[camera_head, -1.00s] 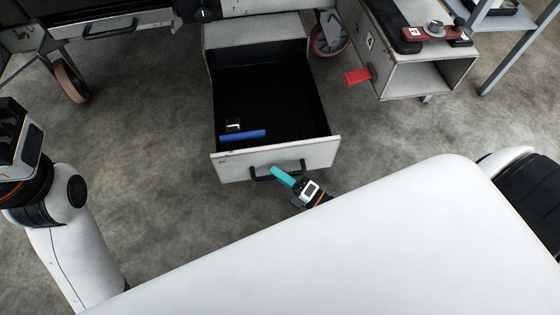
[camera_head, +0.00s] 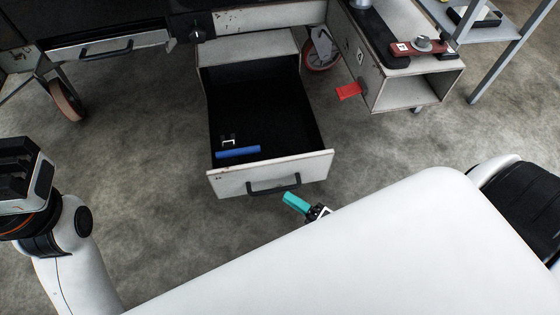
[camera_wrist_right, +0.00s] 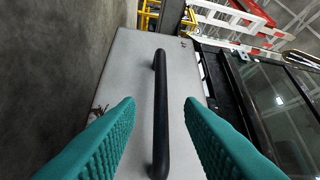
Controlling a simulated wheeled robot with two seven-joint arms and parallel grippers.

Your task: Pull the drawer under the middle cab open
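The drawer (camera_head: 270,176) under the middle cab (camera_head: 247,47) is pulled well out, and its dark inside shows. Its black bar handle (camera_head: 273,186) is on the light grey front. My right gripper (camera_head: 296,203) has teal fingers and is just in front of the handle, apart from it. In the right wrist view the two teal fingers (camera_wrist_right: 160,115) are spread, with the handle (camera_wrist_right: 161,110) beyond and between them, not gripped. My left gripper (camera_head: 20,170) is at the left edge of the head view, and its fingers are not visible.
A blue bar (camera_head: 238,152) and a small white-and-black item (camera_head: 228,141) lie in the drawer. A red piece (camera_head: 348,91) sticks out from the right-hand cabinet (camera_head: 411,88). Wheels stand on both sides. The concrete floor (camera_head: 150,210) around the drawer is clear.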

